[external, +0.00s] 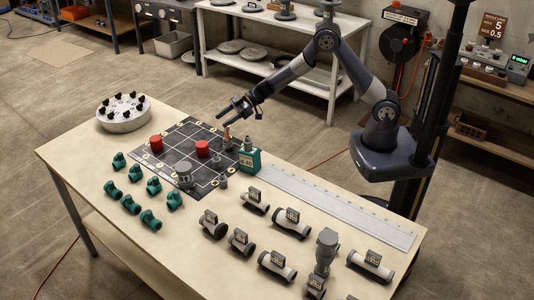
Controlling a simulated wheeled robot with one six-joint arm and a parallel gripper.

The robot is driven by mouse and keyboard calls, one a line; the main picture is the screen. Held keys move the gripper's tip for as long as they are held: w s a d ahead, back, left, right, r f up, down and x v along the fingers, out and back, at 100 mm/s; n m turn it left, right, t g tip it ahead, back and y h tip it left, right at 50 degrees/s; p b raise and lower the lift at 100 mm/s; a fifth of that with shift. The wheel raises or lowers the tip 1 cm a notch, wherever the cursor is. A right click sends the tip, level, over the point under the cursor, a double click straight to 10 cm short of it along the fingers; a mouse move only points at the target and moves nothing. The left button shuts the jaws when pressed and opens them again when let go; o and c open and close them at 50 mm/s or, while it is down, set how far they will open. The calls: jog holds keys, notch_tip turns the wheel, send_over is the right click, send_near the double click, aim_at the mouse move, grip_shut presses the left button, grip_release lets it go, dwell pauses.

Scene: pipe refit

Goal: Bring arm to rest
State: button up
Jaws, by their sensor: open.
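My gripper (242,106) hangs in the air above the far edge of the work table, its two dark fingers apart and pointing to the left. Nothing shows between the fingers. My arm is bent, with its elbow raised and its base at the far right side of the table. Below the gripper is a black grid mat (165,155) with two red cylinders (202,148) and a few grey fittings on it. A teal block (249,161) with a label stands at the mat's right edge, with a grey piece on it.
Several teal fittings (129,204) lie at the table's front left. Several grey labelled pipe pieces (277,265) lie at the front right. A round white holder (123,117) with black knobs is at the far left. A long ruler (335,205) lies right of the mat. A white bench (275,65) stands behind.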

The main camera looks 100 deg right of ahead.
notch_tip(320, 180, down, 4)
jog(key=shift+s+r, duration=0.1)
jog(key=b+v, duration=0.1)
jog(key=v, duration=1.1)
jog(key=x, duration=1.2)
jog(key=shift+a+p, duration=0.1)
jog(key=shift+p, duration=0.3)
notch_tip(320, 180, up, 15)
jog(key=p, duration=0.1)
jog(key=s+a+n+g+y, duration=0.25)
jog(key=s+a, duration=0.25)
jog(key=a, duration=0.7)
jog(key=s+a+n+g+y, duration=0.25)
jog(key=s+a+n, duration=0.2)
jog(key=a, duration=0.75)
notch_tip(320, 180, down, 8)
jog(key=s+a+y, duration=0.1)
jog(key=shift+s+a, duration=0.15)
jog(key=shift+s, duration=0.15)
